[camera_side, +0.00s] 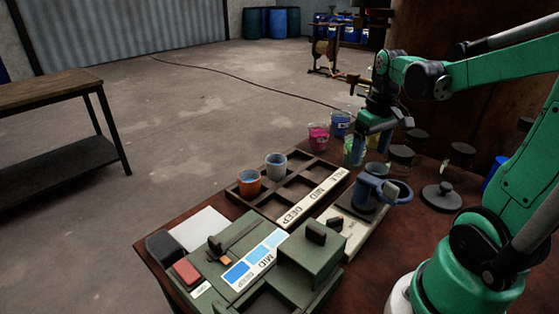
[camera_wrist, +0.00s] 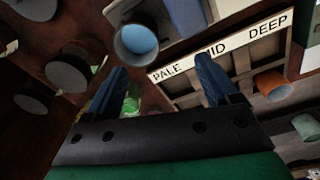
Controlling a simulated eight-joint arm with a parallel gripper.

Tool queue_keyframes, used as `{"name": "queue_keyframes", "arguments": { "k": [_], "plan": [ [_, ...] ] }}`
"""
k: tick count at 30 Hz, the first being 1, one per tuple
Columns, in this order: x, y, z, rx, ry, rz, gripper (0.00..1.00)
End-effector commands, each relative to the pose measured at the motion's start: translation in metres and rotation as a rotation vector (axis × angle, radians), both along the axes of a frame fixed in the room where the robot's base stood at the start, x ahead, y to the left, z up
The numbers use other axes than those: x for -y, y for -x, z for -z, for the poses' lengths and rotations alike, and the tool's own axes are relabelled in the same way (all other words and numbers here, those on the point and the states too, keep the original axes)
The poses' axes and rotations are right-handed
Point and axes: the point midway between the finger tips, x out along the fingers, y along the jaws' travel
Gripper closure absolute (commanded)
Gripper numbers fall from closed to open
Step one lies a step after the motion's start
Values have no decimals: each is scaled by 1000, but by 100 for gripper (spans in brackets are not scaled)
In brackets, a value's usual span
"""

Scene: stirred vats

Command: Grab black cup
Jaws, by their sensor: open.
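No plainly black cup shows. In the wrist view my gripper (camera_wrist: 162,66) also shows spread fingers, short of the cup. A green cup (camera_side: 353,151) is close by the fingers and partly hidden behind one.
Pink (camera_side: 318,137) and blue (camera_side: 340,123) cups stand behind. Black knobbed discs (camera_side: 440,195) stand right. A blue handled piece (camera_side: 376,190) and green box (camera_side: 310,252) stand in front.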

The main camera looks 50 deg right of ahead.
Motion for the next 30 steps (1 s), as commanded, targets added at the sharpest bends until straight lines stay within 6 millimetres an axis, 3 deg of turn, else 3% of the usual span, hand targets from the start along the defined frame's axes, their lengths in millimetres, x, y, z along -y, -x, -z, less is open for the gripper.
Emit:
{"name": "queue_keyframes", "arguments": {
  "k": [2, 6, 19, 30],
  "plan": [
    [15, 9, 3, -34, -27, 33, 19],
    [22, 15, 8, -58, -49, 48, 19],
    [22, 14, 52, -56, -46, 48, 19],
    [22, 15, 61, -55, -46, 48, 19]
  ]
}}
